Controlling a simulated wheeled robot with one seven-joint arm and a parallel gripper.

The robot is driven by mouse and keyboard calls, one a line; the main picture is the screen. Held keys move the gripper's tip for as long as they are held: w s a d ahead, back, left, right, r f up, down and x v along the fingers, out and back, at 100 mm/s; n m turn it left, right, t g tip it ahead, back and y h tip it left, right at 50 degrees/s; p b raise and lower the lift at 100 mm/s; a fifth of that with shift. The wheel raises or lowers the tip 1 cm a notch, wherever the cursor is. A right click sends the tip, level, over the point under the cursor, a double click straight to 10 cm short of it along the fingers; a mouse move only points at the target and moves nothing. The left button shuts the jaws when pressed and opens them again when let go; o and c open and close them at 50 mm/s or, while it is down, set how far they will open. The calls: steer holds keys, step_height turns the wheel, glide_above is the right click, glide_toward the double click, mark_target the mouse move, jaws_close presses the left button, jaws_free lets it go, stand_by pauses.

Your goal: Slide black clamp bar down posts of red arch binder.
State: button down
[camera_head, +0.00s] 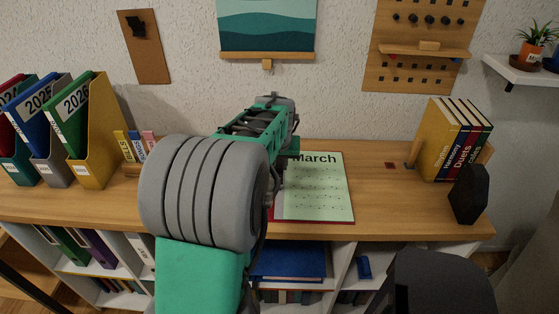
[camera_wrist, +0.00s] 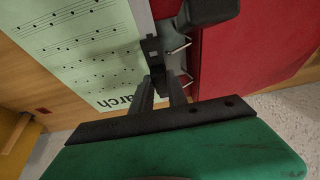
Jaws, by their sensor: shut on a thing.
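The red arch binder lies open in the wrist view, its bare red cover (camera_wrist: 245,55) on the right and a pale green "March" music sheet (camera_wrist: 75,45) on the left. Two bent metal posts (camera_wrist: 180,48) stand at its spine, near a black lever part (camera_wrist: 208,10). My gripper (camera_wrist: 161,82) is shut on the black clamp bar (camera_wrist: 152,50), which has small square holes and lies beside the posts at the sheet's edge. Whether the posts pass through the bar is unclear. In the head view the sheet (camera_head: 322,185) shows, but my arm hides my gripper, the bar and the posts.
The binder lies on a wooden desk (camera_head: 390,215). Upright file holders (camera_head: 95,155) stand at left. Books (camera_head: 450,140) and a black speaker (camera_head: 469,195) stand at right. The desk right of the sheet is mostly clear. A dark chair (camera_head: 440,280) is in front.

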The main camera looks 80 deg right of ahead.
steer(key=shift+f+b, duration=0.6)
steer(key=shift+f, duration=0.3)
stand_by(0.6)
steer(key=c, duration=1.2)
jaws_free()
steer(key=shift+c, duration=0.2)
steer(key=shift+s, duration=0.1)
steer(key=shift+r, duration=0.15)
steer(key=shift+r+p, duration=2.95)
steer(key=shift+r, duration=1.45)
